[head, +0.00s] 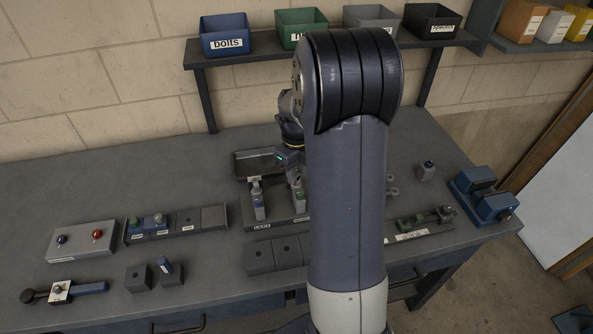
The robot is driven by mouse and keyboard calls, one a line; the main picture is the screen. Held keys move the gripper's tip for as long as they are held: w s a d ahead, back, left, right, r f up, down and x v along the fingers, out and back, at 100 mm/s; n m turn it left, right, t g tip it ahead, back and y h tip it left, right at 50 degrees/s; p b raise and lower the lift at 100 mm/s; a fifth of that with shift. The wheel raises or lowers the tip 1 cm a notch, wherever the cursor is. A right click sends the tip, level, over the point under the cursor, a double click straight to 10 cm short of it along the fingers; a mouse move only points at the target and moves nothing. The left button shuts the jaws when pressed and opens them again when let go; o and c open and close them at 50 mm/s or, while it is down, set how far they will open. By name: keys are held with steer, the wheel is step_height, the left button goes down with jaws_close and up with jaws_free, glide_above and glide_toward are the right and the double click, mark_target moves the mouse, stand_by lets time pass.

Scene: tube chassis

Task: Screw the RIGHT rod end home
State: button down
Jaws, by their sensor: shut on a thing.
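A dark fixture plate (277,222) stands in the middle of the bench, its left position labelled LEFT. A pale upright piece with a blue part (258,199) stands at the left position. My gripper (295,172) is pointed down just above and at this right piece, shut on the right rod end. The fingertips and the rod end's thread are small and partly hidden, so how deep it sits cannot be told. My forearm covers the fixture's right side.
A dark open tray (258,163) lies behind the fixture. Dark blocks (259,257) stand in front of it. A labelled rack (190,222) and a button box (82,240) are at left. A blue vise (484,197) is at right. Bins (224,36) line the shelf. The left back bench is clear.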

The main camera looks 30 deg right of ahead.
stand_by(0.3)
steer(key=m, duration=0.5)
steer(key=shift+f, duration=0.1)
steer(key=c, duration=1.4)
jaws_free()
